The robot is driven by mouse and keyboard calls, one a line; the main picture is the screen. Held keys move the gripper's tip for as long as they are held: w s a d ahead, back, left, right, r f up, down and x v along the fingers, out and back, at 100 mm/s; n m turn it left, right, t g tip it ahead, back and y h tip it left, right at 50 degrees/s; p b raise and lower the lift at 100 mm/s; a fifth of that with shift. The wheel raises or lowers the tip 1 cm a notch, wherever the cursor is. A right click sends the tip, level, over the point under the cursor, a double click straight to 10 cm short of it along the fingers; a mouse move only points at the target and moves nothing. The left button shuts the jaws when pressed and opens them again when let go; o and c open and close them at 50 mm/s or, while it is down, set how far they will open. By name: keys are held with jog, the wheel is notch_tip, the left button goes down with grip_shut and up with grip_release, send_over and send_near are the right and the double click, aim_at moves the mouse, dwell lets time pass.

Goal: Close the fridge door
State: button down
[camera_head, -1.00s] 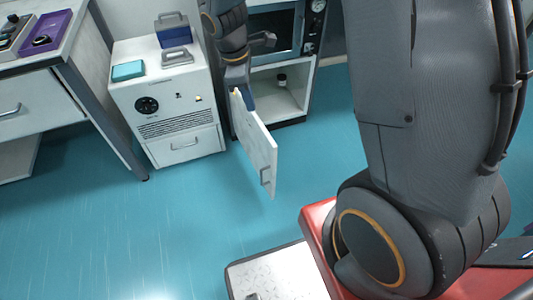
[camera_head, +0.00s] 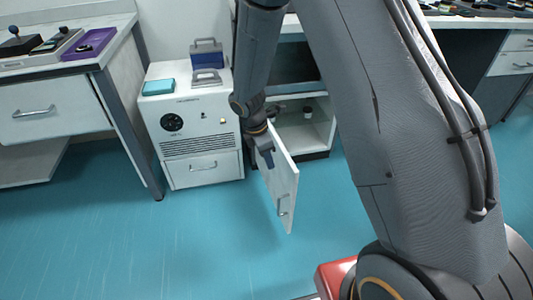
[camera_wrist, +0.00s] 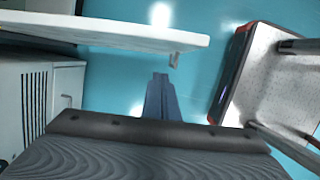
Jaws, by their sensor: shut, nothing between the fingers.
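The fridge door (camera_head: 281,180) is a white panel standing open, jutting out from a low white compartment (camera_head: 302,137) towards me. Its grey handle (camera_head: 283,205) is near the free end. My gripper (camera_head: 265,160) is shut and empty, pointing down beside the door's outer, handle-side face, nearer the hinge end than the handle. In the wrist view, my gripper (camera_wrist: 161,77) shows blue closed fingers, with the door (camera_wrist: 115,34) above them in the picture and its handle (camera_wrist: 174,60) just past the tips. Whether the gripper touches the door I cannot tell.
A white unit with a dial and vents (camera_head: 196,130) stands just left of the door. A white workbench with a drawer (camera_head: 50,110) is at the far left. The blue floor (camera_head: 160,245) in front is clear. A flat, light-topped platform (camera_wrist: 265,75) shows right in the wrist view.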

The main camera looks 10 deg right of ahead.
aim_at(281, 161)
jog(key=shift+w+d+f+b, duration=0.1)
jog(key=shift+d+f, duration=0.2)
jog(key=shift+d, duration=0.45)
jog(key=shift+w+d+f+b, duration=0.1)
jog(key=shift+d+f, duration=0.25)
jog(key=shift+d, duration=0.35)
jog(key=shift+w+d+f+b, duration=0.1)
jog(key=shift+d+f, duration=0.2)
jog(key=shift+d, duration=0.45)
